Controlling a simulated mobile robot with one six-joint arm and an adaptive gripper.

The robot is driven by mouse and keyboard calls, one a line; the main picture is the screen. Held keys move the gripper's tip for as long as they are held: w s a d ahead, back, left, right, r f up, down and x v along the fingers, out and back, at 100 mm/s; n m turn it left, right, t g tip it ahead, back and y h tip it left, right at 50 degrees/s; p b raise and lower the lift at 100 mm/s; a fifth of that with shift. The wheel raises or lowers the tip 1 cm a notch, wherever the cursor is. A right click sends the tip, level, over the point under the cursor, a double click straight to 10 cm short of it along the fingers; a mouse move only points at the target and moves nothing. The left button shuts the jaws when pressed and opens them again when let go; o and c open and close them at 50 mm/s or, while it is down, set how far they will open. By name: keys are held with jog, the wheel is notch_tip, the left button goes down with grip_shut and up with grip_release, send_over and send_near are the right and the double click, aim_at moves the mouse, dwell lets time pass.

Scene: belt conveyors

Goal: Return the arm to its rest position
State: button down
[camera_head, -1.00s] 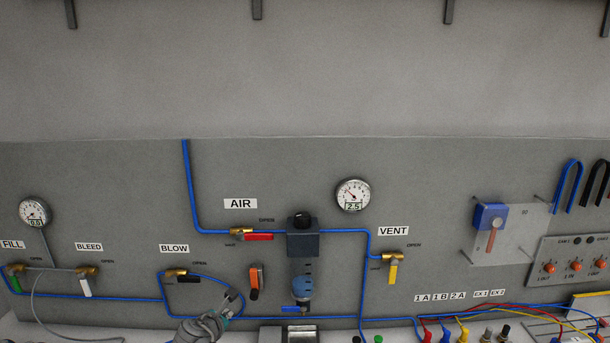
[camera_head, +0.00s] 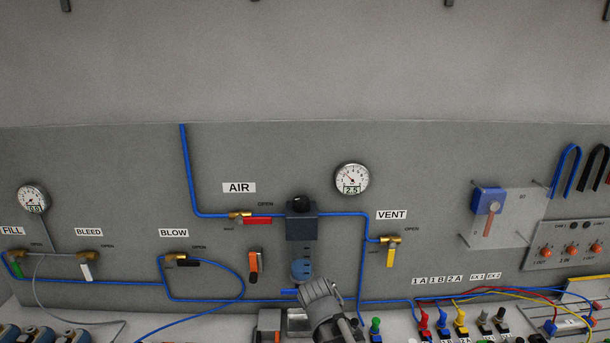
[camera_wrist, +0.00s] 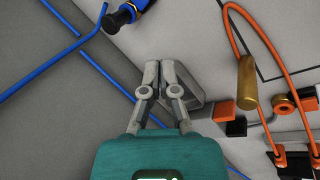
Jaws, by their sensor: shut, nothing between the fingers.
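My gripper (camera_wrist: 159,68) shows in the wrist view, with a teal body and grey fingers. Its fingertips are together and nothing is between them. It appears apart from the objects around it. In the head view a grey part of my arm (camera_head: 324,308) is at the bottom centre, in front of the panel's lower edge. I cannot make out the fingers there.
The grey panel carries blue air lines, an AIR valve with a red handle (camera_head: 257,221), a VENT valve with a yellow handle (camera_head: 390,258) and a gauge (camera_head: 351,179). The wrist view shows blue tubes (camera_wrist: 40,60) at left and an orange loop (camera_wrist: 232,42) with a brass cylinder (camera_wrist: 247,84) at right.

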jog(key=s+d+f+m+g+y, duration=0.1)
jog(key=s+d+m+g+y, duration=0.2)
jog(key=s+d+m, duration=0.3)
jog(key=shift+s+d+f+m, duration=0.25)
jog(key=shift+s+d+m, duration=0.05)
jog(key=shift+d+m, duration=1.55)
jog(key=shift+a, duration=0.1)
